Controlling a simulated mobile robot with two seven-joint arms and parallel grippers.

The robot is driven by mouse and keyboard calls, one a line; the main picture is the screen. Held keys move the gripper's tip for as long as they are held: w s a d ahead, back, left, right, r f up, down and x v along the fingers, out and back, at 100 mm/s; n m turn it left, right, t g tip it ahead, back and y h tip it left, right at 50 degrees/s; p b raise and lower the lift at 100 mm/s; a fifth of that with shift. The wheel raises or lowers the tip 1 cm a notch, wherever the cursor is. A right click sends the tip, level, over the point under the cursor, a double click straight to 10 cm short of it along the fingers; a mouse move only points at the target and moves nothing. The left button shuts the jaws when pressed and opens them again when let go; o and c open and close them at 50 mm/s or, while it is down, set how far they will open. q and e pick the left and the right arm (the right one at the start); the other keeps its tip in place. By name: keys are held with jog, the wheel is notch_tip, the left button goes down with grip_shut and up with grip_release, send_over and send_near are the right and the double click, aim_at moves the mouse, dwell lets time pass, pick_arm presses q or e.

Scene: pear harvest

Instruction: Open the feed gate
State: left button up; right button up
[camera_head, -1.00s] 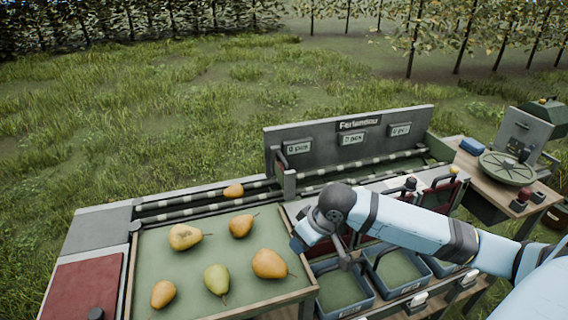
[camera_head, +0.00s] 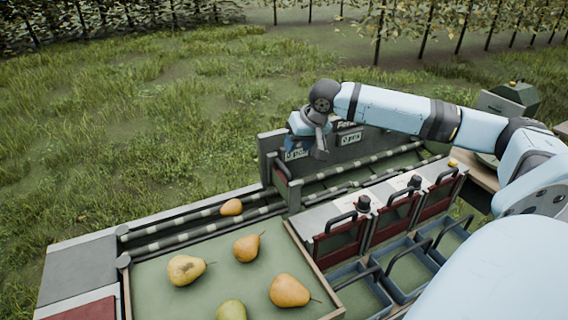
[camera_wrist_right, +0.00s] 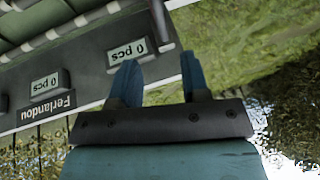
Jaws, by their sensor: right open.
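The feed gate appears to be the grey upright plate and post (camera_head: 286,184) standing across the roller track, at the left end of the sign board. Its lower part meets the rollers; I cannot tell its exact position. My right gripper (camera_head: 307,152) is above it, in front of the board's left end. In the right wrist view the right gripper (camera_wrist_right: 158,66) has two blue fingers apart with nothing between them. A grey upright piece (camera_wrist_right: 161,22) shows just beyond the fingertips, apart from them as far as I can see. My left gripper is not in view.
A pear (camera_head: 231,207) lies on the rollers left of the gate. Several pears lie in the green tray (camera_head: 150,259). The sign board (camera_wrist_right: 90,84) carries count displays. Red gates with black handles (camera_head: 340,240) and blue bins (camera_head: 364,298) stand to the right.

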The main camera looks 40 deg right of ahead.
aim_at(284, 166)
jog(key=x, duration=1)
jog(key=shift+c, duration=0.3)
grip_shut()
